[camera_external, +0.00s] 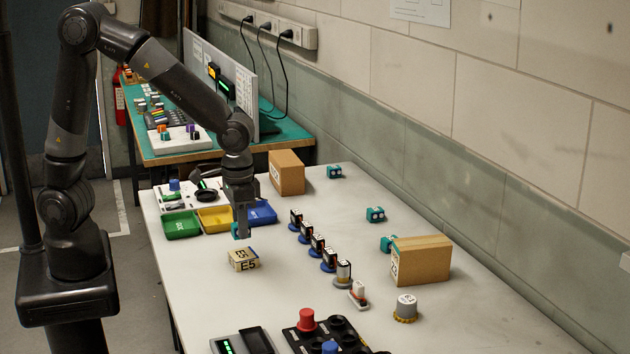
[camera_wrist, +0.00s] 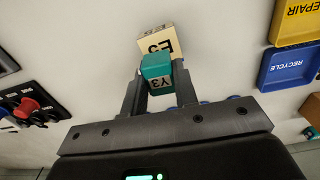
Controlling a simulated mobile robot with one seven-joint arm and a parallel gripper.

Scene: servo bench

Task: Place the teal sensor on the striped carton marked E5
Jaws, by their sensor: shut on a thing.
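My gripper (camera_external: 241,227) points down over the left part of the white bench and is shut on a teal sensor (camera_external: 235,231). In the wrist view the teal sensor (camera_wrist: 156,66), labelled Y3, sits between the two fingers of my gripper (camera_wrist: 160,78). The carton marked E5 (camera_external: 243,261) is cream with dark markings and stands on the bench just below and in front of the held sensor. The carton (camera_wrist: 155,40) also shows beyond the sensor in the wrist view, partly covered by it. The sensor looks clear of the carton.
Other teal sensors (camera_external: 375,214) lie toward the wall. Green (camera_external: 181,225), yellow and blue trays stand behind the carton. A row of small dark parts on blue bases (camera_external: 317,246) is to its right. A brown box (camera_external: 420,261) stands further right. Control boxes (camera_external: 340,335) fill the front edge.

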